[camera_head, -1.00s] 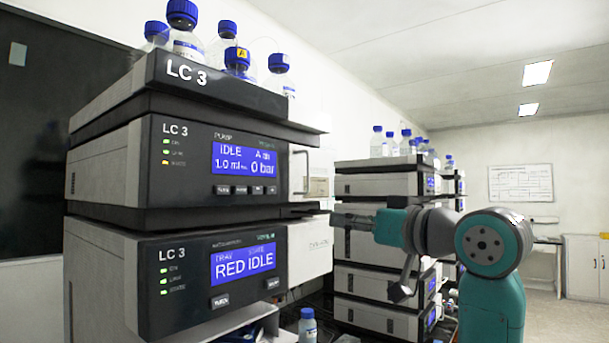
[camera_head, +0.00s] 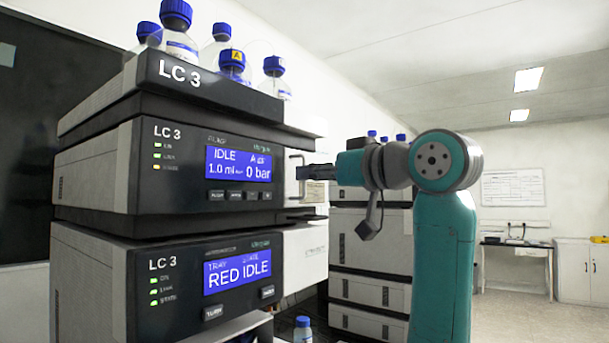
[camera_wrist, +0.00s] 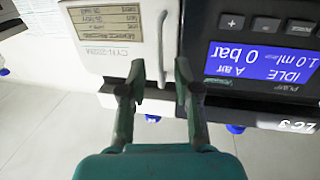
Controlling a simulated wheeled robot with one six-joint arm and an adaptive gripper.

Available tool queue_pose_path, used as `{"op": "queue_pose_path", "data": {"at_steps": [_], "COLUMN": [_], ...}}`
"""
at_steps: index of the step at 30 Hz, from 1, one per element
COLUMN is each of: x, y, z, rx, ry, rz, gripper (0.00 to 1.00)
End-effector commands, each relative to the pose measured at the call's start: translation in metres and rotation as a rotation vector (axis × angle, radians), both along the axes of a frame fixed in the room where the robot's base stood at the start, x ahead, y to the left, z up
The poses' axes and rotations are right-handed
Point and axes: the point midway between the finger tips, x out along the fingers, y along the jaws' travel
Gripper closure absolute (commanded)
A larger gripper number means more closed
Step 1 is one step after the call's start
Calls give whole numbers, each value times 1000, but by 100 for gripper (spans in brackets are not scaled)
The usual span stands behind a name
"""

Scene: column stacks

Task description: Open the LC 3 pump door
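The LC 3 pump module (camera_head: 180,165) is the upper unit of the near stack, with a blue "IDLE" display. Its pale door (camera_wrist: 105,45) is at the right of the display in the head view and appears closed. The upright light handle (camera_head: 292,176) is on the door; it also shows in the wrist view (camera_wrist: 162,40). My gripper (camera_head: 303,173) is at the handle. In the wrist view my gripper (camera_wrist: 156,82) is open, with one finger on each side of the handle's near end. I cannot tell whether either finger touches it.
The lower LC 3 module (camera_head: 205,280) sits under the pump. Several blue-capped bottles (camera_head: 178,32) stand on top of the stack. Another stack (camera_head: 370,260) stands behind my arm. Floor at the right (camera_head: 520,320) is clear.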

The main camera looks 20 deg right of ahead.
Motion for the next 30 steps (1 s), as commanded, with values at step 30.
{"op": "queue_pose_path", "data": {"at_steps": [30], "x": [28], "y": [13], "z": [0], "rx": [0], "ry": [0], "rz": [-1], "gripper": [100]}}
